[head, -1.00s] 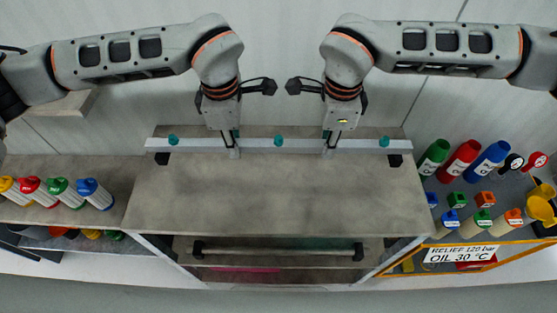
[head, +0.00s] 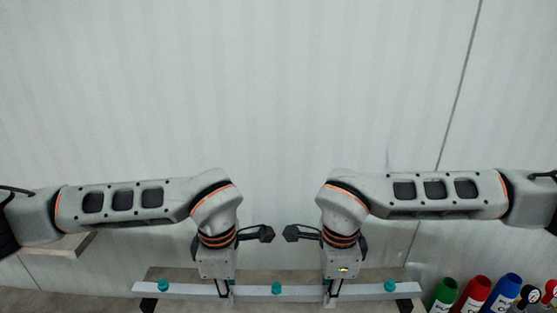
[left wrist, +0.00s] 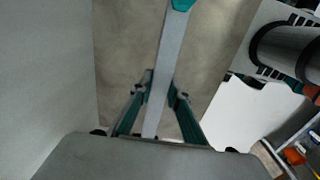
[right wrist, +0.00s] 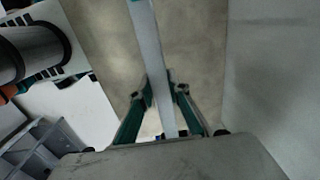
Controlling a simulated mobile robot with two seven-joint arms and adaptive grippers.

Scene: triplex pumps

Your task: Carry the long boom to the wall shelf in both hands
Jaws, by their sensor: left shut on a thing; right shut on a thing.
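The long boom (head: 255,291) is a pale grey bar with teal knobs, lying level across the bottom of the head view. My left gripper (head: 229,297) is shut on it left of the middle knob. My right gripper (head: 328,297) is shut on it right of the middle knob. In the left wrist view the boom (left wrist: 169,60) runs up between the fingers; in the right wrist view the boom (right wrist: 150,50) does too. I cannot tell whether the boom touches the bench below. A grey-brown slab on the wall (head: 58,246), partly behind my left arm, may be the wall shelf.
Green (head: 441,294), red (head: 473,294) and blue (head: 505,292) bottles stand at the lower right, with gauges (head: 529,296) beside them. The pale wall (head: 280,90) above my arms is bare. Most of the bench is below the head view.

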